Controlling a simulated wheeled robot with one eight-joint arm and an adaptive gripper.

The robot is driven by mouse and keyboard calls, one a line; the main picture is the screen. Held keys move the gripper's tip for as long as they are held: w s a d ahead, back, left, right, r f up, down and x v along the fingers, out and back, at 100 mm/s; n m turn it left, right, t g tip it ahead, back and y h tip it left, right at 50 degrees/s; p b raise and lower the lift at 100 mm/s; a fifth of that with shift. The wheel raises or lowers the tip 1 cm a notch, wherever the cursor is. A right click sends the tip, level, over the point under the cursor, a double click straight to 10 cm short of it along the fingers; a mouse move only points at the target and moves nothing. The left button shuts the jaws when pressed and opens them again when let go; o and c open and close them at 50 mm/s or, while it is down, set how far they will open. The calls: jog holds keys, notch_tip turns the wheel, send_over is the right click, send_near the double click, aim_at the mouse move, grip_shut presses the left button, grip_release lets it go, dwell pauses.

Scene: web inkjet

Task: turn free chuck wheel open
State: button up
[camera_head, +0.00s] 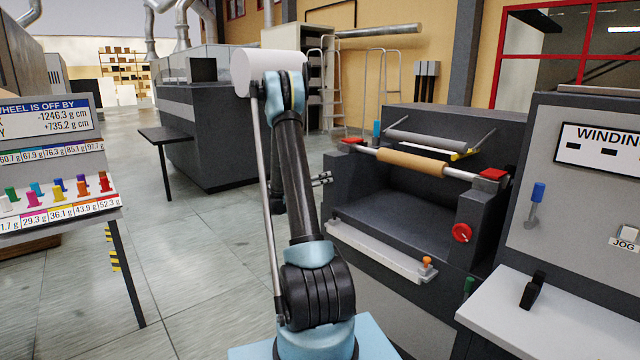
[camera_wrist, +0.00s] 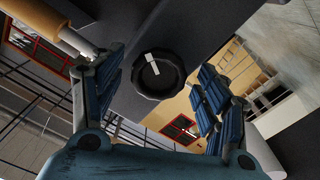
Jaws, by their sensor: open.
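In the wrist view a round black wheel (camera_wrist: 148,84) with a scalloped rim and a white bar across its face sits on a dark grey housing (camera_wrist: 140,30). My gripper (camera_wrist: 160,62) is open, with one blue-padded finger on each side of the wheel in the picture. I see gaps between the fingers and the rim, and how far the wheel stands from the fingertips is hard to tell. In the head view my gripper (camera_head: 321,179) shows partly behind my arm, left of the winding machine (camera_head: 390,215). The black wheel is hidden there.
The machine carries a brown roll (camera_head: 411,162) on a shaft between red-topped supports, and a red handwheel (camera_head: 461,232) on its right side. A grey control cabinet (camera_head: 570,190) stands at right, a weight stand (camera_head: 60,205) at left.

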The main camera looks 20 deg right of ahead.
jog(key=c, duration=1.1)
jog(key=shift+o, duration=0.2)
jog(key=shift+n, duration=0.3)
jog(key=n, duration=0.4)
jog(key=shift+n, duration=0.3)
jog(key=n, duration=0.5)
jog(key=shift+w, duration=0.1)
jog(key=n, duration=0.4)
jog(key=shift+a, duration=0.1)
jog(key=n, duration=0.3)
jog(key=shift+n, duration=0.3)
jog(key=n, duration=0.6)
